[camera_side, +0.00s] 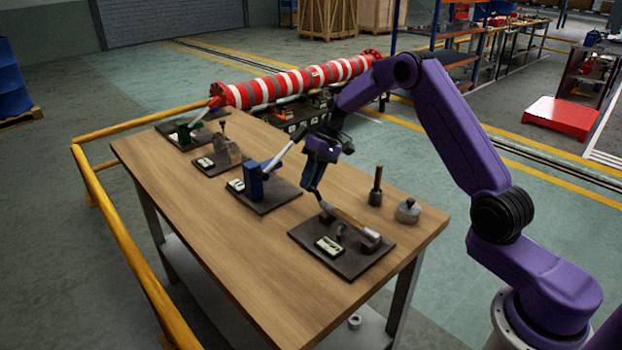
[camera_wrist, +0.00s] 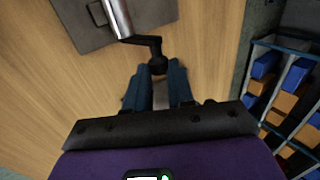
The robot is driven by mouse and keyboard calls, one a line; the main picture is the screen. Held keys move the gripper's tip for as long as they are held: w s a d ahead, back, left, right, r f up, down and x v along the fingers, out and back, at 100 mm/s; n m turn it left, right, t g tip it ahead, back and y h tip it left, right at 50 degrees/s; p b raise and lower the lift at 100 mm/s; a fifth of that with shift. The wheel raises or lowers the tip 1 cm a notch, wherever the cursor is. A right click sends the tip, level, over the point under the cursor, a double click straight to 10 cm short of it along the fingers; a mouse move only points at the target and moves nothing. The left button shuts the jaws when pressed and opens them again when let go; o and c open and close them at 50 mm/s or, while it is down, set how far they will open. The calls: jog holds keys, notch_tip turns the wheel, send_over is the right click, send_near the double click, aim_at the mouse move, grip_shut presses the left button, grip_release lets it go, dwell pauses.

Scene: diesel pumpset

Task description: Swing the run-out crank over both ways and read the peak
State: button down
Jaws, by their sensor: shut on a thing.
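The run-out crank (camera_wrist: 143,40) is a black cranked arm on the end of a pale silver shaft (camera_wrist: 118,18). In the side view the shaft (camera_side: 350,219) lies across the dark plate (camera_side: 306,236) nearest the camera. A white read-out box (camera_side: 329,246) sits on that plate; its reading is too small to make out. My gripper (camera_side: 316,193) is at the crank end of the shaft. In the wrist view my gripper (camera_wrist: 157,70) has its blue fingers shut on the crank's black knob (camera_wrist: 157,63). The finger contact is partly hidden in the side view.
A dark post (camera_side: 376,185) and a round metal piece (camera_side: 408,211) stand right of the plate. A blue fixture (camera_side: 254,182) with a lever is on the neighbouring plate to the left. More fixtures stand farther back. The table's front left (camera_side: 225,250) is clear. A yellow rail (camera_side: 130,250) runs alongside.

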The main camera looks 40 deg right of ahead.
jog(key=shift+d, duration=0.15)
jog(key=shift+d+f+y, duration=0.2)
jog(key=shift+d+y, duration=0.45)
jog(key=shift+y, duration=0.6)
jog(key=shift+d+f+y, duration=0.15)
jog(key=shift+d+y, duration=0.5)
jog(key=shift+y, duration=0.65)
jog(key=shift+d+f+y, duration=0.2)
jog(key=shift+d+y, duration=0.45)
jog(key=shift+y, duration=0.6)
jog(key=c, duration=1)
grip_release()
jog(key=v, duration=1.2)
jog(key=shift+d+f, duration=0.1)
jog(key=shift+f, duration=0.05)
